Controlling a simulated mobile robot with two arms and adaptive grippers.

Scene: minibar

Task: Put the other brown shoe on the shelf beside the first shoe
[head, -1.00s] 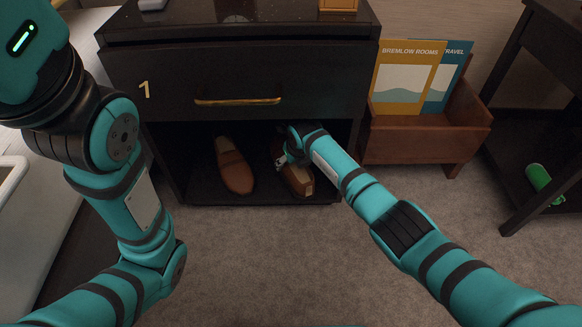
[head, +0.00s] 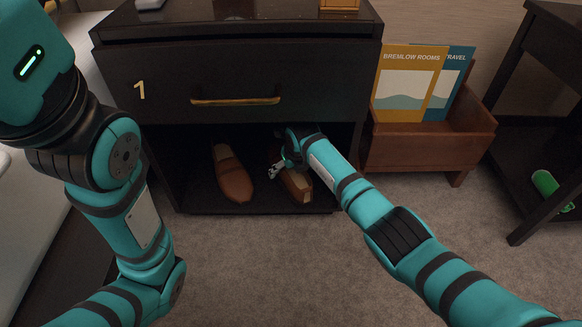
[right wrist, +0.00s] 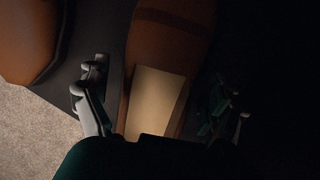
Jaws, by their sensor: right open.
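The first brown shoe (head: 233,178) lies on the low shelf (head: 200,203) of the black cabinet, toe toward the front. The other brown shoe (head: 298,186) lies on the same shelf to its right, partly hidden by my right gripper (head: 279,168). In the right wrist view, my open right gripper (right wrist: 160,103) has one finger on each side of this shoe (right wrist: 170,35); its pale insole shows between them. The left finger lies in the gap between the shoes. The first shoe also shows at upper left (right wrist: 30,35). My left arm shows, but its gripper does not.
A drawer with a brass handle (head: 235,101) is shut above the shelf opening. A wooden rack (head: 425,143) with brochures stands to the right. A green cup-like object (head: 545,183) lies on a dark stand. Carpet in front is clear.

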